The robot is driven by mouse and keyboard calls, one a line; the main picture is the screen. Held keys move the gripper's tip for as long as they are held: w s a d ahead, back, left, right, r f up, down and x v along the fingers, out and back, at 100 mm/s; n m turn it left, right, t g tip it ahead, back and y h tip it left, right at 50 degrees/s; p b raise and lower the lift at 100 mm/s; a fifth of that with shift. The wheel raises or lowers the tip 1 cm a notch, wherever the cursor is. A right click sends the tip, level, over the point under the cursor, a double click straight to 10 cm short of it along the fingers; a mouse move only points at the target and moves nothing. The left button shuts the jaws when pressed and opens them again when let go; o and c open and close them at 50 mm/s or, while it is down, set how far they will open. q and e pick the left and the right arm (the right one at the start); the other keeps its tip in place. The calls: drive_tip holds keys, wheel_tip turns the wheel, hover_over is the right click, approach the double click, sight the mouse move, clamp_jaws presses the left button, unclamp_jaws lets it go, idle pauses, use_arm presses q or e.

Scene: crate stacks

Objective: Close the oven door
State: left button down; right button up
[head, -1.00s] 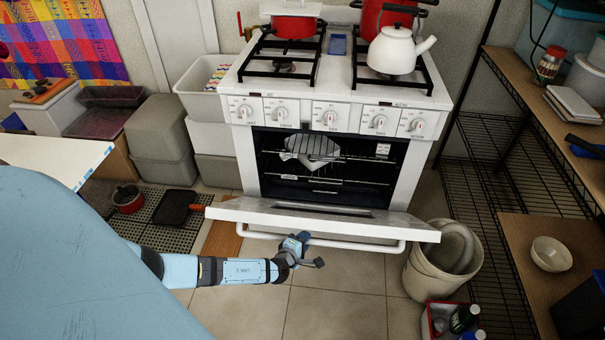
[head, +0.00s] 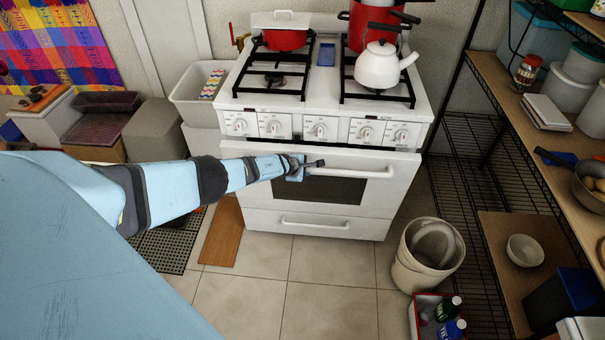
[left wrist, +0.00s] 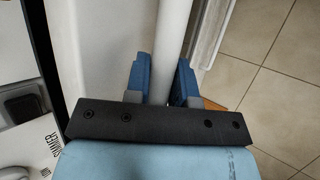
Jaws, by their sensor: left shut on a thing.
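The white oven (head: 321,133) stands against the back wall. Its door (head: 395,195) is upright against the oven front, with a dark window and a white bar handle (head: 350,171) across its top. My left gripper (head: 305,168) is at the left part of the handle. In the left wrist view its two blue fingers (left wrist: 163,82) sit on either side of the white handle bar (left wrist: 174,40), shut on it. From the head view I cannot tell if a small gap remains at the door's top edge. My right gripper is out of view.
A white kettle (head: 378,68) and red pots (head: 285,38) stand on the hob. A beige bin (head: 402,272) and a red crate (head: 416,318) are on the floor at right, beside a shelf rack (head: 487,85). The tiled floor before the oven is clear.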

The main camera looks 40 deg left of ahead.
use_arm(q)
drive_tip(key=w+b, duration=0.1)
drive_tip(key=w+a+b, duration=0.2)
drive_tip(key=w, duration=0.1)
drive_tip(key=shift+a+r, duration=0.2)
drive_tip(key=shift+r, duration=0.2)
drive_tip(key=shift+w+a+r, duration=0.1)
drive_tip(key=shift+a+r, duration=0.05)
drive_tip(key=shift+r, duration=0.2)
drive_tip(key=c, duration=1)
unclamp_jaws()
drive_tip(key=shift+w+r, duration=0.1)
drive_tip(key=shift+r, duration=0.1)
